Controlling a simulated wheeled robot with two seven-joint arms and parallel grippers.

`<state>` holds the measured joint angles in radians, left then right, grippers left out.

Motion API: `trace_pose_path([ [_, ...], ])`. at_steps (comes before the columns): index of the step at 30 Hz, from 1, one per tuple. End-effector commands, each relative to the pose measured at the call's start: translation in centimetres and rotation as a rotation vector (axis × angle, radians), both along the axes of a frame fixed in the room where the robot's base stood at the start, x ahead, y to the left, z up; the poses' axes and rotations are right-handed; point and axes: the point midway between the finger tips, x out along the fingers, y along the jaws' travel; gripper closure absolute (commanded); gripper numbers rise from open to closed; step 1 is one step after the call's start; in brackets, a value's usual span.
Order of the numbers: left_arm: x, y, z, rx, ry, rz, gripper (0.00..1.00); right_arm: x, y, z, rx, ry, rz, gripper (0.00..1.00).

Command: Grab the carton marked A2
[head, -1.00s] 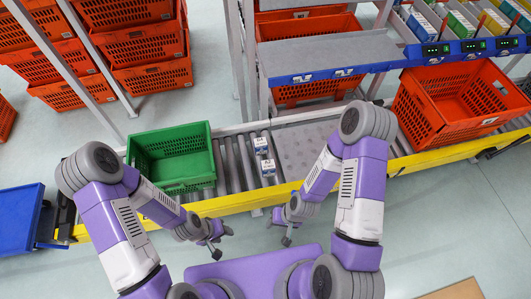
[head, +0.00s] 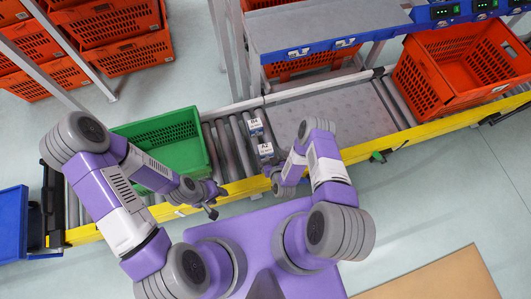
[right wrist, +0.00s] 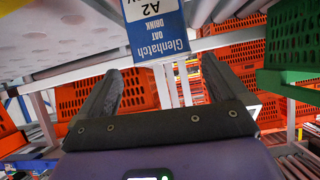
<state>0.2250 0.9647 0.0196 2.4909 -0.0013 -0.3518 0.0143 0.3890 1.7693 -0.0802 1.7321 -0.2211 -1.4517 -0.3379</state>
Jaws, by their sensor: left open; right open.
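The A2 carton (head: 265,150) stands on the roller conveyor, right of the green tote. In the right wrist view it (right wrist: 155,30) shows upside down with a white A2 label and blue "Glenhatch oat drink" print. My right gripper (head: 276,182) is open and empty, just on the near side of the A2 carton. In the right wrist view its fingers (right wrist: 158,78) are spread, with the carton ahead between their lines. A second similar carton (head: 255,127) stands just behind A2. My left gripper (head: 214,201) is open and empty near the green tote's front right corner.
The green tote (head: 163,133) sits on the conveyor to the left. An orange tote (head: 433,107) sits on it at the right. A yellow rail (head: 400,139) runs along the near edge. A grey shelf (head: 320,32) overhangs behind. A dotted plate (head: 345,120) right of the cartons is clear.

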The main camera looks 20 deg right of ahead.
Motion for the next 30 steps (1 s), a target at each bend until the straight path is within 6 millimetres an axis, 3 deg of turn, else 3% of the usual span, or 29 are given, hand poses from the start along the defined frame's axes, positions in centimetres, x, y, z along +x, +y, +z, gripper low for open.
trace_pose_path([
  [7,0.0,0.0,-0.5,0.000,-0.001,0.000,0.54,-0.1,0.0,-1.0,-0.053,-0.118,-0.010,0.00],
  [22,0.0,0.0,-3.5,0.000,-0.001,0.000,0.54,6.0,0.4,-2.9,-0.056,-0.125,-0.012,0.00],
  [30,0.0,0.0,-3.7,0.000,-0.001,0.000,0.54,7.0,0.4,-3.1,-0.055,-0.121,-0.011,0.00],
])
